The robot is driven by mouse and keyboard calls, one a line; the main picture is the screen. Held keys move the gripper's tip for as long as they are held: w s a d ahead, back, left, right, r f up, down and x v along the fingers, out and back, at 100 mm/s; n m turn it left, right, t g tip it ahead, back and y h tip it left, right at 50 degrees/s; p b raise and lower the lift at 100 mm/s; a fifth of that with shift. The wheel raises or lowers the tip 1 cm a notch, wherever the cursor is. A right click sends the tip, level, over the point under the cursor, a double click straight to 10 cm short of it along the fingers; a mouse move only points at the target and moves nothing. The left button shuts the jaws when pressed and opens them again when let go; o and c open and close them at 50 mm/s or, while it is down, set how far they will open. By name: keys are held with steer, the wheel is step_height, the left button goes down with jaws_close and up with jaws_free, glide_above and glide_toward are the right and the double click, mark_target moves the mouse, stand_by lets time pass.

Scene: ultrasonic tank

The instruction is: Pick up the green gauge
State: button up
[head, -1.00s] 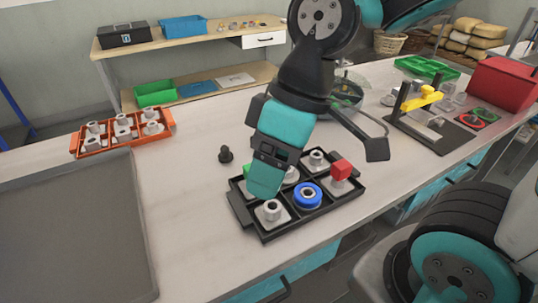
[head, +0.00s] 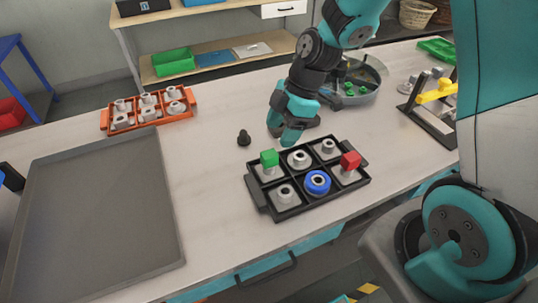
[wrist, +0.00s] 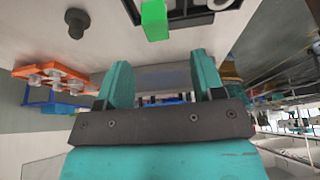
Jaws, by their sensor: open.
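The green gauge (head: 269,159) is a small green block on a grey piece in the back left compartment of a black tray (head: 277,212). It also shows in the wrist view (wrist: 154,19) at the top, just beyond my fingertips. My gripper (head: 291,138) is open above the table, behind the tray and a little right of the green gauge. In the wrist view its two teal fingers (wrist: 156,82) are spread with nothing between them. The green gauge is apart from the fingers.
The black tray also holds a red block (head: 350,160), a blue ring (head: 317,182) and grey fittings. A black knob (head: 244,138) stands behind it. An orange rack (head: 150,112) and a large grey tray (head: 100,215) lie left. A round basin (head: 362,85) stands behind my gripper.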

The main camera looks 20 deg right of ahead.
mark_target(270, 153)
steer(key=shift+p+x, duration=1.2)
steer(key=shift+x, duration=3.05)
steer(key=shift+w+d, duration=0.2)
steer(key=c, duration=1)
